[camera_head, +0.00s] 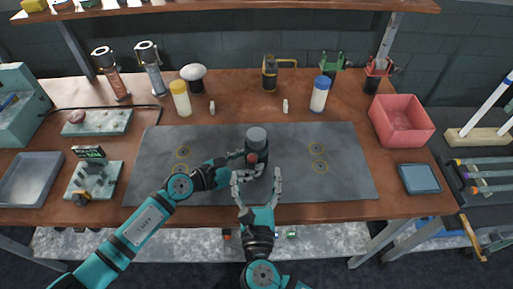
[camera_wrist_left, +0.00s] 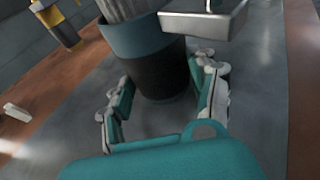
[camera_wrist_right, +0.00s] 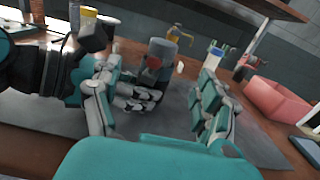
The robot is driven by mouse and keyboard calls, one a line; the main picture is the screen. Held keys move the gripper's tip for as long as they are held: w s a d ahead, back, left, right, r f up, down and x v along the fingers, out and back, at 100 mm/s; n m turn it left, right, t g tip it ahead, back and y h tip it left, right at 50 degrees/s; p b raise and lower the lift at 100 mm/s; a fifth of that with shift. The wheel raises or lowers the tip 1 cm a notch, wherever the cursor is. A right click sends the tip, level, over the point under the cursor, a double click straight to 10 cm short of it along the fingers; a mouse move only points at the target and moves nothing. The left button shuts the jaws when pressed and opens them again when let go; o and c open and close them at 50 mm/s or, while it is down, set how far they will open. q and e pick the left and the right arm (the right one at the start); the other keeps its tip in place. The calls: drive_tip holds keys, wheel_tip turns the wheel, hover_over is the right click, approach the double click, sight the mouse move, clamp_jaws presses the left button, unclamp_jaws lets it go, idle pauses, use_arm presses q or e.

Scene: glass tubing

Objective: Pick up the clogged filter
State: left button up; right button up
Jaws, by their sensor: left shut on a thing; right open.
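A dark cylinder with a grey top (camera_head: 257,137) stands upright on the grey mat (camera_head: 345,150); I cannot tell if it is the clogged filter. It has a small red patch in the right wrist view (camera_wrist_right: 157,50). In the left wrist view the dark body (camera_wrist_left: 150,65) has a teal band and a ribbed grey part above. My left gripper (camera_head: 243,166) is shut on the cylinder's lower part, its fingers on both sides (camera_wrist_left: 160,100). My right gripper (camera_head: 257,182) is open and empty, just in front of the cylinder, apart from it.
A pink bin (camera_head: 402,122) and a blue tray (camera_head: 419,179) are at the right. Yellow-capped (camera_head: 180,99) and blue-capped (camera_head: 319,95) bottles stand behind the mat. Two canisters (camera_head: 150,68) are back left. A fixture (camera_head: 92,178) is at left. The mat's right half is clear.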

sight(257, 145)
drive_tip(key=w, duration=1.1)
drive_tip(key=shift+w+d, duration=0.1)
drive_tip(key=shift+d, duration=0.15)
clamp_jaws()
